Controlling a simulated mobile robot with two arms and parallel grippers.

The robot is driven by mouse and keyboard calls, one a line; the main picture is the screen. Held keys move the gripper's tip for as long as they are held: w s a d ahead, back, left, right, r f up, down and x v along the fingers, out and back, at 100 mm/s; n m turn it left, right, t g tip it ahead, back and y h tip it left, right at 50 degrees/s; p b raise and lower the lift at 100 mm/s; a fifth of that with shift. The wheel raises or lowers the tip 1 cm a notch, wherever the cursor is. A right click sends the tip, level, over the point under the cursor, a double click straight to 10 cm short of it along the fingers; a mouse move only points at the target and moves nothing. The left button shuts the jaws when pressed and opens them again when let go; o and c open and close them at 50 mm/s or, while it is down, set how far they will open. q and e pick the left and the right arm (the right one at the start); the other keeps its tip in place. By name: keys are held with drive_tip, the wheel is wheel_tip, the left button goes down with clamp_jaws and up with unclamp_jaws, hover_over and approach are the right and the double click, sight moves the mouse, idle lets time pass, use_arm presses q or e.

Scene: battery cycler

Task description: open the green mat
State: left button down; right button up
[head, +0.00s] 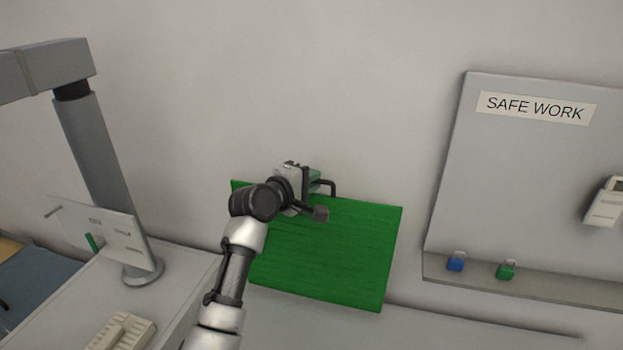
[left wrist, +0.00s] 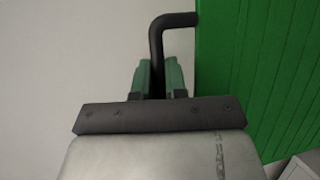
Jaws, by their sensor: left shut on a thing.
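The green mat (head: 335,252) shows in the head view as a flat, tilted green panel in front of the pale wall. It also fills the right side of the left wrist view (left wrist: 270,75). A black bent handle (left wrist: 176,20) stands out beside the mat's edge; it also shows in the head view (head: 329,184). My left gripper (left wrist: 158,78) is shut on this handle, with its green fingers on both sides of the bar. In the head view my left gripper (head: 313,180) is at the mat's upper edge, and my arm covers the mat's left part. My right gripper is not in view.
A grey board (head: 530,180) with a SAFE WORK label stands at the right. A blue padlock (head: 456,262) and a green padlock (head: 506,270) sit on its ledge. A light worktop with a white plate (head: 108,236) and a keypad-like block (head: 122,331) lies at the left.

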use_arm(q)
drive_tip(key=s+a+f+m+t+h+b, duration=0.1)
drive_tip(key=s+a+f+t+h+b, duration=0.1)
drive_tip(key=s+f+b, duration=0.2)
drive_tip(key=s+a+f+m+t+h+b, duration=0.2)
drive_tip(key=s+b, duration=0.8)
drive_tip(key=s, duration=0.9)
drive_tip(key=shift+a+f+t+b, duration=0.3)
drive_tip(key=shift+f+t+b, duration=0.15)
drive_tip(key=shift+f, duration=0.5)
drive_tip(key=c, duration=1.4)
unclamp_jaws()
drive_tip(key=shift+c, duration=0.2)
drive_tip(key=shift+s+f, duration=0.1)
